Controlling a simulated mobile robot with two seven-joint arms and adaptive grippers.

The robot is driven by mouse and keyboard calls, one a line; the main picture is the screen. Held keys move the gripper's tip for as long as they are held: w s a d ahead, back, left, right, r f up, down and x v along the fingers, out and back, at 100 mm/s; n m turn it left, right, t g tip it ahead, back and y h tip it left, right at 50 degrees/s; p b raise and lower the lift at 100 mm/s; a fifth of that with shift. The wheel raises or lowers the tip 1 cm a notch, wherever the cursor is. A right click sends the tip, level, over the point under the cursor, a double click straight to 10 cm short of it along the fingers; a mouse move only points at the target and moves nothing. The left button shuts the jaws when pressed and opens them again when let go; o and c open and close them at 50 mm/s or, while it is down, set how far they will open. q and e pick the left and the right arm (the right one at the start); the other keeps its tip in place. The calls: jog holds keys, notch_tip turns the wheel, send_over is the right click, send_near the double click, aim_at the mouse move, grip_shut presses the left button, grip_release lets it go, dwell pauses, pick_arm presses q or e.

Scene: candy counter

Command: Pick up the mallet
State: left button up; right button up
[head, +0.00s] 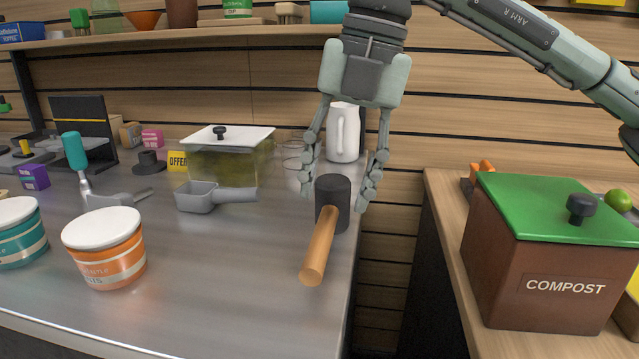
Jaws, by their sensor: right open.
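The mallet (321,243) has a dark cylindrical head and a light wooden handle. It is near the right edge of the metal counter, with its handle pointing toward the front. My right gripper (336,190) comes down from above with its fingers spread, one to each side of the mallet head. The gripper is open; I cannot tell whether a finger touches the head. My left gripper is not in view.
A grey scoop (205,196) and a lidded glass container (228,158) stand left of the mallet. A white pitcher (343,135) is behind the gripper. An orange tub (106,249) is at front left. A compost bin (545,262) stands right, across a gap.

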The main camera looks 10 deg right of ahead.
aim_at(325, 225)
jog(key=shift+w+a+f, duration=0.1)
jog(key=shift+w+f, duration=0.2)
jog(key=shift+f, duration=0.15)
jog(key=f, duration=0.3)
jog(key=a+f+p, duration=0.1)
jog(key=f, duration=0.2)
jog(key=shift+a+f, duration=0.15)
jog(key=shift+f, duration=0.15)
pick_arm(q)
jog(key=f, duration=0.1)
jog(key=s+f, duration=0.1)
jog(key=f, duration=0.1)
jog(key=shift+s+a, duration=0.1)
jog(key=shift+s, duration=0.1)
pick_arm(e)
grip_shut()
